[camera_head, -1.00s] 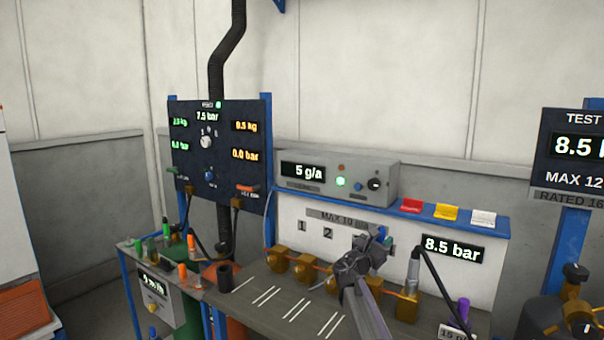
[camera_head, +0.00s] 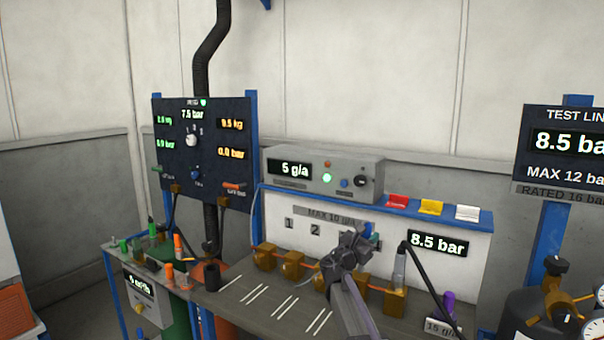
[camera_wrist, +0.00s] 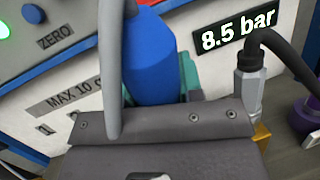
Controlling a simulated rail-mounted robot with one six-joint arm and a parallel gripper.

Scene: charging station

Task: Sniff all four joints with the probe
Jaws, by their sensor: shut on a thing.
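My gripper (camera_head: 358,238) is shut on the probe (camera_head: 374,240), whose blue body (camera_wrist: 150,55) and grey hose (camera_wrist: 112,75) show in the wrist view. The probe's tip is hidden behind my gripper. Brass joints on a copper pipe run along the bench, including the left one (camera_head: 264,257) and its neighbour (camera_head: 291,264). My gripper is in front of the joints further right and partly covers them. I cannot tell whether the tip is at a joint. The leak detector (camera_head: 322,172) reads 5 g/a with a green lamp lit.
A white panel (camera_head: 440,268) marked MAX 10 stands behind the joints. A grey fitting with a black hose (camera_head: 402,268) rises at the pipe's right end. Red, yellow and white blocks (camera_head: 431,206) sit on the ledge.

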